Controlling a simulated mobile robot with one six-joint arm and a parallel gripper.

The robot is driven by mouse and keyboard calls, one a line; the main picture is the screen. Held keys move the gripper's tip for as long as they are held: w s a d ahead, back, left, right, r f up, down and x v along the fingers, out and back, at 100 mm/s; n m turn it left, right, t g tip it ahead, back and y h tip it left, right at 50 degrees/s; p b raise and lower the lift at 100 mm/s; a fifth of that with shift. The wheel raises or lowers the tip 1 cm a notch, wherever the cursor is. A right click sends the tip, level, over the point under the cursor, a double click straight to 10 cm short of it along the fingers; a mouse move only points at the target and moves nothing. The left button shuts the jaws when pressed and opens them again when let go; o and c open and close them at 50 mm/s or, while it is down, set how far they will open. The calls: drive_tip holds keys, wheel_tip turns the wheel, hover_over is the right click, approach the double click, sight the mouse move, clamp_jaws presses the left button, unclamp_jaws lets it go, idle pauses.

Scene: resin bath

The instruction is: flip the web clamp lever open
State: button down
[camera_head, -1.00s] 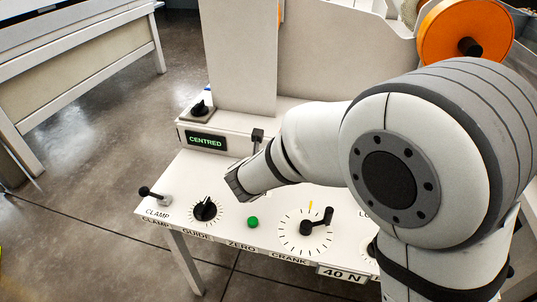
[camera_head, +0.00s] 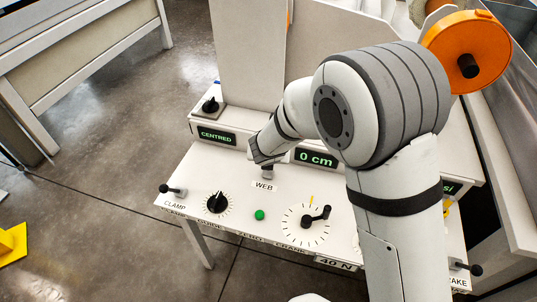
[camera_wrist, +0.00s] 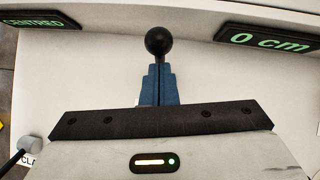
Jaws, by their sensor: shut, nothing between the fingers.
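A lever with a black ball knob (camera_wrist: 159,42) stands just beyond my fingertips in the wrist view. In the head view its grey base (camera_head: 267,173) shows behind the WEB label, and my gripper hides its knob. My gripper (camera_wrist: 159,72) has its blue fingers shut together with nothing between them, in line with the knob; I cannot tell whether they touch it. In the head view my gripper (camera_head: 262,158) is over this lever. Another black-knobbed lever (camera_head: 173,190), marked CLAMP, lies toward the left at the panel's front left corner, apart from my gripper.
The white panel (camera_head: 235,188) also carries a guide dial (camera_head: 217,202), a green button (camera_head: 259,215) and a crank (camera_head: 317,216). Behind stand a CENTRED display (camera_head: 216,136) and a 0 cm display (camera_head: 317,158). An orange roll (camera_head: 468,52) is at upper right.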

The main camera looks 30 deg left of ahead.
drive_tip(key=shift+w+a, duration=0.15)
drive_tip(key=shift+w, duration=0.7)
drive_tip(key=shift+w+r, duration=0.2)
drive_tip(key=shift+w, duration=0.05)
drive_tip(key=w+p+v, duration=0.1)
drive_tip(key=p+v, duration=0.4)
drive_tip(key=v, duration=0.8)
drive_tip(key=shift+r, duration=0.35)
